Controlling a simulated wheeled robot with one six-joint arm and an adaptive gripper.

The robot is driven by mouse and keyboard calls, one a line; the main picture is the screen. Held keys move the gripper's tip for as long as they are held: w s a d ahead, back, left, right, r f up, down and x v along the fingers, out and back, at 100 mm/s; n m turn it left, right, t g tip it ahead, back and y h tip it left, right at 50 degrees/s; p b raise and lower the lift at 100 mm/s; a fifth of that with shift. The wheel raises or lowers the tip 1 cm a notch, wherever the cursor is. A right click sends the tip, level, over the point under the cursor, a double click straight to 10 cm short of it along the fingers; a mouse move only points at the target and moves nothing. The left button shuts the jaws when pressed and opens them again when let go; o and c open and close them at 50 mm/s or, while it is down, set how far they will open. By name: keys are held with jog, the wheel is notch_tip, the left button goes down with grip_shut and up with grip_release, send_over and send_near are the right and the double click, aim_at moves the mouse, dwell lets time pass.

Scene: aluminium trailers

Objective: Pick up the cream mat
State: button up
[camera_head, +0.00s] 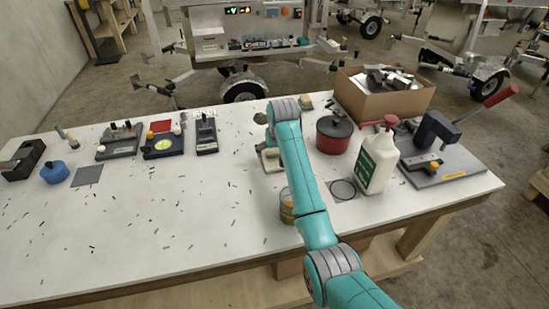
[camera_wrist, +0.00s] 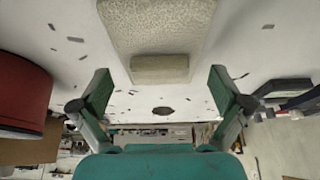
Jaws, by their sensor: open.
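The cream mat (camera_wrist: 160,25) is a speckled, light slab at the top of the wrist view, with a smaller raised cream block (camera_wrist: 160,68) at its near edge. In the head view the mat (camera_head: 269,160) shows on the white table, partly hidden behind my arm. My gripper (camera_wrist: 160,92) is open and empty, its two green fingers spread wide to either side of the block's width. The fingertips appear just short of the block; I cannot tell their height above the table. My gripper is mostly hidden by the arm in the head view.
A red pot (camera_head: 334,134) stands right of my arm, and is close at the left of the wrist view (camera_wrist: 22,95). A white bottle (camera_head: 377,163), a jar (camera_head: 287,206) and a cardboard box (camera_head: 384,101) are nearby.

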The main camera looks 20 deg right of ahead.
jog(key=shift+x, duration=0.9)
jog(key=c, duration=0.8)
